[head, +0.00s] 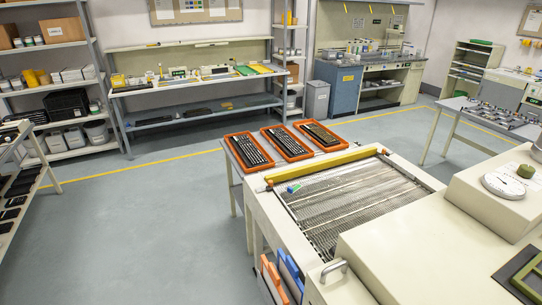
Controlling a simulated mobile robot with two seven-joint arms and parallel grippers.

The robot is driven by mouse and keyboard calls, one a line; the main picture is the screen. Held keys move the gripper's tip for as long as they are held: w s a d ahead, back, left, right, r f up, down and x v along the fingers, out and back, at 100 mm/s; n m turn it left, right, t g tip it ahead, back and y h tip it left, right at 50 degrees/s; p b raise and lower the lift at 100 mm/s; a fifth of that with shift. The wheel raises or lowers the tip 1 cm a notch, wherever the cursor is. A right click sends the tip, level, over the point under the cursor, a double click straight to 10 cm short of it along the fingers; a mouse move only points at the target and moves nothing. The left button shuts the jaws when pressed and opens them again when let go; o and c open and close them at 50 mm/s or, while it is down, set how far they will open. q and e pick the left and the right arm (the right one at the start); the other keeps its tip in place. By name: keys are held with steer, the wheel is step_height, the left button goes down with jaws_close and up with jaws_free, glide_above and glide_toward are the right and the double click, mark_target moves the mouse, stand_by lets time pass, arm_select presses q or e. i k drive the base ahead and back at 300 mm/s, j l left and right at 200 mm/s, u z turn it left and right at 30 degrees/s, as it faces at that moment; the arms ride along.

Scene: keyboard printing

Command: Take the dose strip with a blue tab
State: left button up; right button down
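A small item with blue and green on it (293,188) lies at the far left corner of the mesh conveyor belt (345,200), just in front of the yellow bar (325,166). It is too small for me to tell whether it is a dose strip with a blue tab. No other strip can be made out. Neither of my grippers is in view.
The cream conveyor machine (420,245) fills the lower right, with a round dial (503,185) on top. Three orange trays with dark keyboards (249,151) stand beyond the belt. Blue and orange folders (290,272) hang at its near left side. Grey floor (150,220) is open at left.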

mark_target(290, 191)
steer(key=i+j+z, duration=0.3)
steer(key=i+j, duration=0.35)
steer(key=i, duration=0.4)
steer(key=i+j+z, duration=0.3)
steer(key=i+j, duration=0.6)
steer(key=i+j+z, duration=0.3)
steer(key=i+j, duration=0.7)
steer(key=j, duration=0.1)
